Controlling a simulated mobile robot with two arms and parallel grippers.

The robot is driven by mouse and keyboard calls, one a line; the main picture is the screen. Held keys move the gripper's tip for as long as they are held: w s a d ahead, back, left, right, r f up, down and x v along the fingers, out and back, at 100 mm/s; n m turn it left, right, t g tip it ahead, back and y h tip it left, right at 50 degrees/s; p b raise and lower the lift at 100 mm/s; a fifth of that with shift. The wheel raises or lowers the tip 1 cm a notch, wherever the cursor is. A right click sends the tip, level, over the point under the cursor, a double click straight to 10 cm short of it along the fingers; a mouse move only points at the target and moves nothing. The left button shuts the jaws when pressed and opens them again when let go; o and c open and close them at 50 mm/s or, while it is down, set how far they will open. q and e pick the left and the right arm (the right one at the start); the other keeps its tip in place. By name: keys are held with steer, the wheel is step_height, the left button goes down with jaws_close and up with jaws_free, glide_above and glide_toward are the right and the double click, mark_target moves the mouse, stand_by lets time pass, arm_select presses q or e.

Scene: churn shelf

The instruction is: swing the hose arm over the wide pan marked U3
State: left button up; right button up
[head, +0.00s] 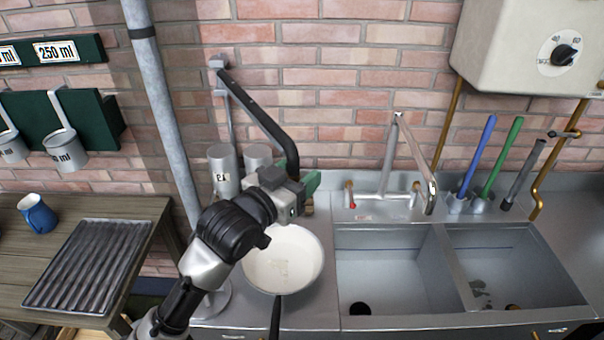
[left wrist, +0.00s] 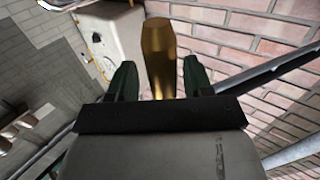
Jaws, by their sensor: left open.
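The hose arm (head: 258,115) is a black bar on a wall bracket, slanting down and right to my left gripper (head: 307,184). It also shows at the right of the left wrist view (left wrist: 265,72). The left gripper is open; in the left wrist view a brass-coloured tapered piece (left wrist: 158,45) stands between its two green fingers, and I cannot tell whether they touch it. A wide white pan (head: 292,262) sits on the steel counter below and in front of the gripper. No U3 mark is readable on it. My right gripper is out of view.
Metal jugs (head: 221,170), one marked 2 L, stand behind my left arm. A grey pipe (head: 160,100) rises left of it. A tap (head: 388,160) and double sink (head: 390,265) are to the right. A ridged tray (head: 90,265) and blue mug (head: 38,214) are at left.

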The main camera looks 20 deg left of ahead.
arm_select(q)
steer(key=v, duration=1)
steer(key=shift+d, duration=0.1)
